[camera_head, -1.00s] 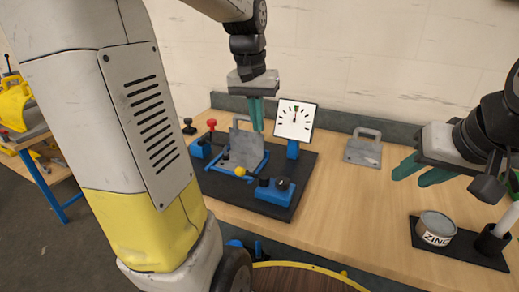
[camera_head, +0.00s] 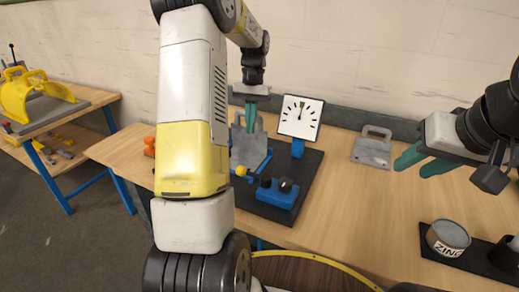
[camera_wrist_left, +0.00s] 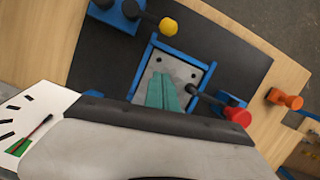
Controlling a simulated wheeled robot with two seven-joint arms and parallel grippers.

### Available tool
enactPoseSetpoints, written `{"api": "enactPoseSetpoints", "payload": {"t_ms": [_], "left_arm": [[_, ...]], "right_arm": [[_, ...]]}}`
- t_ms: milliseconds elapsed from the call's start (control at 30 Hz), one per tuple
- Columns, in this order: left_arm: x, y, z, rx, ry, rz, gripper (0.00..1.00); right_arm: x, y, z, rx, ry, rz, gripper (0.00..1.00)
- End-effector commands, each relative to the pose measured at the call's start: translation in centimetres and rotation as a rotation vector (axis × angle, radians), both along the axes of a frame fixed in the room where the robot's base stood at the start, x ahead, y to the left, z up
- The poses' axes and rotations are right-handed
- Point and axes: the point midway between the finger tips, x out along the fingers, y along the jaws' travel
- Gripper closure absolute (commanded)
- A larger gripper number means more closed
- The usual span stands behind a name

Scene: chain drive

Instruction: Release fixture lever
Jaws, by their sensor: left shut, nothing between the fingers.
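The fixture is a blue frame (camera_wrist_left: 152,62) around a grey metal plate, on a black base (camera_head: 262,207). In the left wrist view a lever with a red knob (camera_wrist_left: 237,116) is at the frame's right, and a lever with a yellow knob (camera_wrist_left: 168,26) is at its top. The yellow knob also shows in the head view (camera_head: 241,171); there my left arm hides the red one. My left gripper (camera_head: 250,128) is shut and empty over the grey plate (camera_head: 244,152); its green fingers (camera_wrist_left: 163,92) point at the plate, apart from both knobs. My right gripper (camera_head: 410,168) is open and empty at the right.
A dial gauge (camera_head: 301,117) stands behind the fixture's right side. A grey handled plate (camera_head: 373,147) lies to the right. A ZINC can (camera_head: 447,239) is at the front right. An orange part (camera_wrist_left: 285,98) is beyond the red knob.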

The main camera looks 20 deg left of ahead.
Motion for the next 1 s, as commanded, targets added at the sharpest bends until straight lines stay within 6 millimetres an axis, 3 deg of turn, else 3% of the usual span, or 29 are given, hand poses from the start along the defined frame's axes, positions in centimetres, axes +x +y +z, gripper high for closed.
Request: {"api": "enactPoseSetpoints", "payload": {"t_ms": [267, 700, 1000], "left_arm": [[-0.4, 0.0, -1.3, 0.000, 0.002, -0.001, 1.00], [-2.6, -0.2, -9.9, -0.001, 0.003, -0.001, 1.00], [-6.1, -0.4, -9.0, 0.000, -0.001, 0.000, 1.00]], "right_arm": [[0.0, 0.0, 0.0, 0.000, 0.000, 0.000, 0.64], [0.0, 0.0, 0.0, 0.000, 0.000, 0.000, 0.64], [0.0, 0.0, 0.0, 0.000, 0.000, 0.000, 0.64]]}}
